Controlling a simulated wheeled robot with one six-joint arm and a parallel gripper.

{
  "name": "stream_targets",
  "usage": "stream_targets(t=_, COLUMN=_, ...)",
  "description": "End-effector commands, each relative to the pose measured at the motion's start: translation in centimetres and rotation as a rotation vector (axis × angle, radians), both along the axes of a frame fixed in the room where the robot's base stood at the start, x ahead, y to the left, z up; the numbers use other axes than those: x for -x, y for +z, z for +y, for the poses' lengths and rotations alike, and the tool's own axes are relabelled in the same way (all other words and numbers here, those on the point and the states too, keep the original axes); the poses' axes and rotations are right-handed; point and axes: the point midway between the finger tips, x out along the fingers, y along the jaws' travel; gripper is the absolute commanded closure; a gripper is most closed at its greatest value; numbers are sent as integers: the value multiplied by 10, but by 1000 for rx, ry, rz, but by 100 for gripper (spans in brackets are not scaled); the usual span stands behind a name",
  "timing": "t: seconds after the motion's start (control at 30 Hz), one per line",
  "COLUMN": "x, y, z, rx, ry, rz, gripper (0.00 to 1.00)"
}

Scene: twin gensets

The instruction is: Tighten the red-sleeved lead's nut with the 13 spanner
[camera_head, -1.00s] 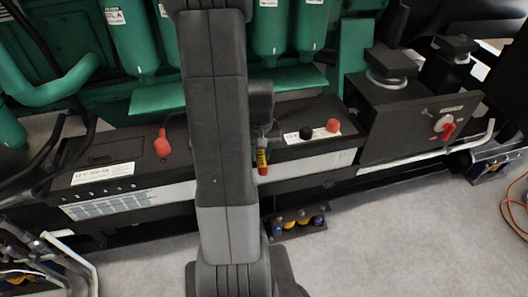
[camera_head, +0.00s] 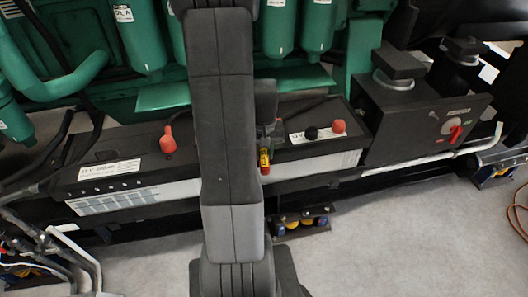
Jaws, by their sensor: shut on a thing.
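A red sleeve (camera_head: 168,142) on a lead stands up on the left battery (camera_head: 150,186); the nut at its foot is too small to make out. My gripper (camera_head: 268,138) is mostly hidden behind my own arm, low over the right battery's left part. A tool with a yellow and red handle (camera_head: 264,160) hangs at it, and my gripper is shut on it. It looks like the spanner, but its size mark and its jaw end cannot be read or seen. The red sleeve is well to the left of my gripper.
The right battery has a black cap (camera_head: 311,133) and a red cap (camera_head: 339,126). A dark box with a red switch (camera_head: 455,132) stands further right. Green engine parts (camera_head: 290,75) rise behind. A small rack (camera_head: 302,222) sits on the floor below.

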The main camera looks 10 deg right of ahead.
Motion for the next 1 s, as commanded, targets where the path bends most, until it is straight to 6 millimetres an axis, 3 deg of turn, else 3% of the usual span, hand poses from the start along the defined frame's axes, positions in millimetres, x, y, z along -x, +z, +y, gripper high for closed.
stream_targets(t=1.0, x=-3, y=1, z=-12, rx=1, ry=104, rz=-10, gripper=100)
